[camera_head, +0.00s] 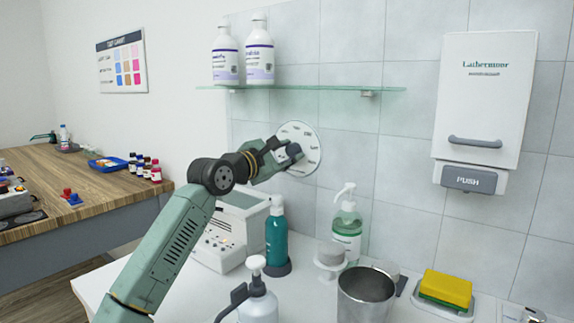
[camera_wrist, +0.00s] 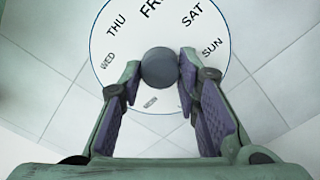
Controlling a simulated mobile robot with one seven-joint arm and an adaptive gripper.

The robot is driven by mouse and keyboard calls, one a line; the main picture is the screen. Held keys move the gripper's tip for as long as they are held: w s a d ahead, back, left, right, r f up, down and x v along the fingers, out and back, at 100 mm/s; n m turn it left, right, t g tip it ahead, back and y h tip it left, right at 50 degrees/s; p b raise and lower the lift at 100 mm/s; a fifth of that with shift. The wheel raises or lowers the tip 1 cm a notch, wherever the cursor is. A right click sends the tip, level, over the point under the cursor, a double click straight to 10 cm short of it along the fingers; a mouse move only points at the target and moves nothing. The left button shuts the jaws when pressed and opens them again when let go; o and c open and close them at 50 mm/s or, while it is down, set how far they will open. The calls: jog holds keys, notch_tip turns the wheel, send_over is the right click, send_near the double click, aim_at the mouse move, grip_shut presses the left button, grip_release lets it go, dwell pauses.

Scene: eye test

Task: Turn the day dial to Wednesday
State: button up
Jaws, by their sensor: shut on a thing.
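The day dial (camera_head: 309,138) is a white disc on the tiled wall below the glass shelf. In the wrist view its face (camera_wrist: 112,50) shows WED at left, THU and FRI at the top, SAT at upper right and SUN at right. A small word near the bottom is too foreshortened to read. A dark grey round knob (camera_wrist: 160,66) sits at the dial's centre. My gripper (camera_head: 285,153) reaches the dial, and its purple-padded fingers (camera_wrist: 160,76) are shut on the knob from both sides. I see no pointer mark on the knob.
A glass shelf (camera_head: 310,88) with two bottles is above the dial. A teal bottle (camera_head: 277,235), a clear pump bottle (camera_head: 347,225), a white device (camera_head: 240,215) and a metal cup (camera_head: 365,295) stand on the counter below. A dispenser (camera_head: 487,95) hangs at right.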

jog(key=m+b, duration=0.1)
jog(key=m, duration=0.2)
jog(key=shift+f+m+b, duration=0.15)
jog(key=shift+m+b, duration=0.6)
jog(key=shift+m, duration=1.05)
jog(key=o, duration=1.2)
jog(key=shift+c, duration=0.2)
jog(key=shift+r, duration=0.2)
jog(key=v, duration=1.2)
